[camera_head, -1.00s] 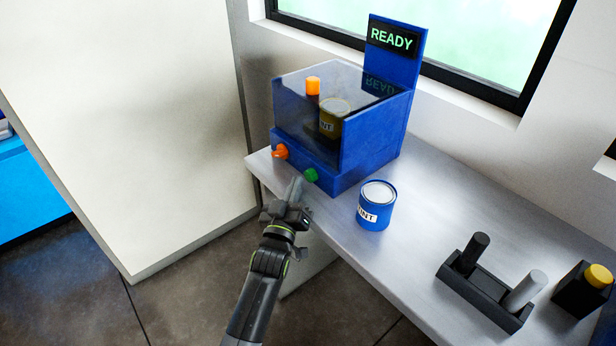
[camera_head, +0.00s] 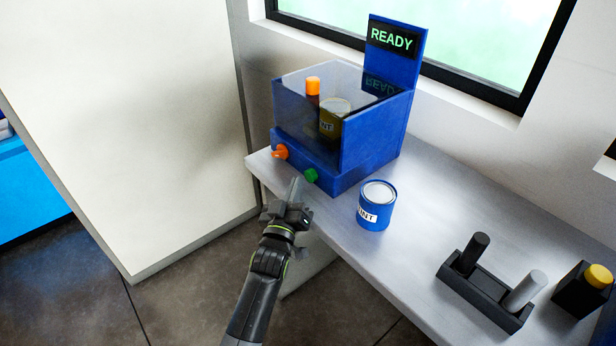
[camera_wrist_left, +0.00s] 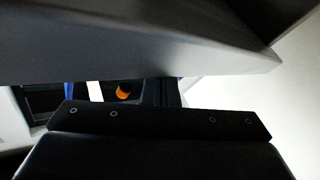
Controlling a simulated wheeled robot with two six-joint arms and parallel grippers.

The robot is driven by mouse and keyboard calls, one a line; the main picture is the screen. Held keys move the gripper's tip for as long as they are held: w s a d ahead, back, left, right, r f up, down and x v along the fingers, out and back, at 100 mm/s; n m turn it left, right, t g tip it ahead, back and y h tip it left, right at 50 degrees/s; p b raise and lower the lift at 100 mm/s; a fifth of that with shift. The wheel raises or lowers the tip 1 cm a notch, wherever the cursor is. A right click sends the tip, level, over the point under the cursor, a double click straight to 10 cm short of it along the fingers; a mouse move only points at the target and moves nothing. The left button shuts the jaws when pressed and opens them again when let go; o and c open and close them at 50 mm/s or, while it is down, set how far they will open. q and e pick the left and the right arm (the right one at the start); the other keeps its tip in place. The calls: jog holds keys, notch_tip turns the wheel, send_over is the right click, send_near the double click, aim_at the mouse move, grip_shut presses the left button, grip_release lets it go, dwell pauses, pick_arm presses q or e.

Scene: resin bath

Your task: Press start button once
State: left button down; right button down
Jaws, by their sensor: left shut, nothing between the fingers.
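A blue machine (camera_head: 375,143) with a smoky clear cover stands on the grey bench, and its sign (camera_head: 391,40) reads READY. Its front carries a green button (camera_head: 311,175) and an orange knob (camera_head: 281,152). My left gripper (camera_head: 294,187) is shut and empty, just in front of the machine, with its tips a little left of the green button and apart from it. In the left wrist view the gripper's dark body fills the lower part, and an orange piece (camera_wrist_left: 123,92) shows beyond it. The green button cannot be made out there. My right gripper is not in view.
Inside the machine are a paint can (camera_head: 334,118) and an orange-capped bottle (camera_head: 313,88). A blue paint can (camera_head: 376,205) stands on the bench (camera_head: 425,215) right of my gripper. A black holder (camera_head: 483,292) and a yellow-topped black block (camera_head: 584,290) sit further right.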

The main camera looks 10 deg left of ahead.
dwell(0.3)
pick_arm(q)
jog(key=shift+w+d+b, duration=0.25)
jog(key=shift+w+b, duration=0.1)
jog(key=shift+b, duration=0.05)
jog(key=shift+w+d+r+b, duration=0.15)
jog(key=shift+w+d+b, duration=0.25)
jog(key=shift+b, duration=0.8)
dwell(1.4)
jog(key=shift+a+p, duration=0.1)
jog(key=shift+p, duration=0.65)
jog(key=shift+s+a+f+p, duration=0.2)
jog(key=shift+s+f+p, duration=0.2)
jog(key=shift+p, duration=0.65)
jog(key=shift+s, duration=0.1)
jog(key=shift+a, duration=0.15)
